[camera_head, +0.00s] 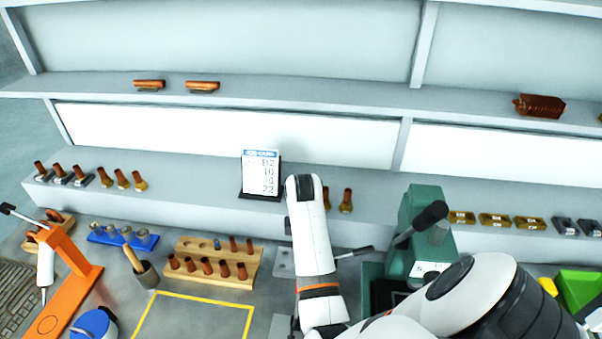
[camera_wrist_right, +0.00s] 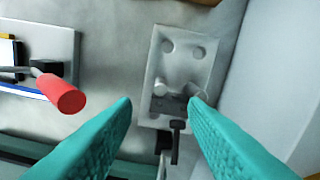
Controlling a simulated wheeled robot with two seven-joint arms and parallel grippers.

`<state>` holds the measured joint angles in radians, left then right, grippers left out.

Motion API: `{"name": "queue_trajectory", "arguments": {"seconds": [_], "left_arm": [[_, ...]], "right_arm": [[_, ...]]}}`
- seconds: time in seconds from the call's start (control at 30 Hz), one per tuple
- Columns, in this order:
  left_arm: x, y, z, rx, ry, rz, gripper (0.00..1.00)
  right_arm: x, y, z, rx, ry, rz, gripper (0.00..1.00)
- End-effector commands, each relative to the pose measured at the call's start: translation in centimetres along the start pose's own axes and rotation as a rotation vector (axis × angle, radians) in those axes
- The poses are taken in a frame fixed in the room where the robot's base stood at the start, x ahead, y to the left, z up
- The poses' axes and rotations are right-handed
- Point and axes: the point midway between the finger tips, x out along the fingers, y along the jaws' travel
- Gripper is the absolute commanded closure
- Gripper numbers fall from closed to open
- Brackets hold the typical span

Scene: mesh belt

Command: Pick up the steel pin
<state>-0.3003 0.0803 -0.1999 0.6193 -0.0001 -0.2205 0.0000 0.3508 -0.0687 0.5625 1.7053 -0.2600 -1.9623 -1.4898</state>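My right gripper (camera_wrist_right: 160,102) shows in the right wrist view as two teal fingers. They are wide apart with nothing gripped between them. Beyond the fingertips is a pale grey plate (camera_wrist_right: 182,62) with two round recesses. Two short pale cylinders (camera_wrist_right: 160,89) and a dark grey part (camera_wrist_right: 177,140) lie at its near end. I cannot tell for sure which of these is the steel pin. In the head view my white right arm covers the middle of the bench, and its gripper is hidden. My left gripper is not in view.
A red handle (camera_wrist_right: 58,92) juts up left of the fingers. In the head view a green press (camera_head: 415,240) stands right of my arm. A wooden rack (camera_head: 215,262) of brown pegs, a blue rack (camera_head: 122,236) and an orange stand (camera_head: 68,285) are left. A card (camera_head: 261,174) stands behind.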

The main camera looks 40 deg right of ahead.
Motion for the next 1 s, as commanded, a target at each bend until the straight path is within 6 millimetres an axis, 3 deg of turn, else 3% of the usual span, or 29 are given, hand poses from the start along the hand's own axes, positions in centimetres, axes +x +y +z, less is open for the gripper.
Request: {"name": "queue_trajectory", "arguments": {"seconds": [0.23,0.5,0.77,0.87,1.0], "left_arm": [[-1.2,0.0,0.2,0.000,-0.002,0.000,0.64],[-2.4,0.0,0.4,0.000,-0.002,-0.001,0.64],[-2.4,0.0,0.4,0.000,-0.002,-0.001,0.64],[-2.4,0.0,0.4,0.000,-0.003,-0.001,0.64],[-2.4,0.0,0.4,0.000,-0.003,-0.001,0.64]], "right_arm": [[1.6,0.2,0.3,0.000,-0.001,0.004,0.60],[5.3,0.2,0.6,0.000,0.000,0.000,0.60],[5.9,0.2,0.6,0.000,0.000,-0.002,0.60],[5.9,0.2,0.6,0.000,0.000,-0.002,0.72],[5.9,0.2,0.6,0.000,0.000,-0.002,0.95]]}}
